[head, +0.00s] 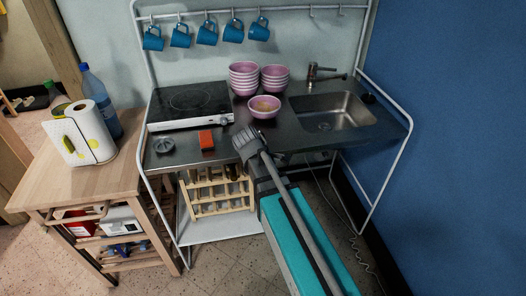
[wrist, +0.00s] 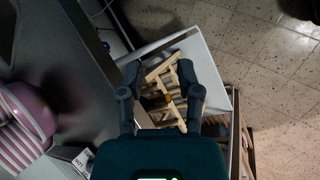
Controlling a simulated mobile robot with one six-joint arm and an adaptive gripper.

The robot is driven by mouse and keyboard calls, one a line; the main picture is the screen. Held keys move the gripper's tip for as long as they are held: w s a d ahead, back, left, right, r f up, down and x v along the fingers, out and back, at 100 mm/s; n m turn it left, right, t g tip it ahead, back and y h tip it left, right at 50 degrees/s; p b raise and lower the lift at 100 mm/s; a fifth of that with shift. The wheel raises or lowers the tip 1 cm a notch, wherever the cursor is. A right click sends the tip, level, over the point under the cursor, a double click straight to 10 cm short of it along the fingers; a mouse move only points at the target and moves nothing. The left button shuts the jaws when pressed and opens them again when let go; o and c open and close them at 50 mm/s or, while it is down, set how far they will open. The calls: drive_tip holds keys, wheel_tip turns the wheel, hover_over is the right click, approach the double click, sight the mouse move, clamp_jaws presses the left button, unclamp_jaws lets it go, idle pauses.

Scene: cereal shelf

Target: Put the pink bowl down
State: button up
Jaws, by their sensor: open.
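A single pink bowl (head: 264,113) stands upright on the dark metal counter, with something yellowish-brown in it. Two stacks of pink bowls, one on the left (head: 243,82) and one on the right (head: 275,80), stand behind it. My gripper (head: 245,142) is near the counter's front edge, in front of the single bowl and apart from it. In the wrist view its fingers (wrist: 161,95) are spread with nothing held between them. Pink bowls (wrist: 28,115) show at the left edge of the wrist view, outside the fingers.
A sink (head: 333,112) is to the right and a hotplate (head: 190,104) to the left. An orange sponge (head: 206,139) lies at the front. Below the counter is a wooden rack (head: 218,193). Blue mugs (head: 206,34) hang above. A wooden cart (head: 95,182) stands left.

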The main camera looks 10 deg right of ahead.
drive_tip(key=s+f+m+g+y, duration=0.2)
drive_tip(key=s+m+y, duration=0.3)
drive_tip(key=s+m, duration=0.6)
drive_tip(key=shift+a+f+m+g, duration=0.2)
drive_tip(key=shift+m+g, duration=0.1)
drive_tip(key=shift+d, duration=0.1)
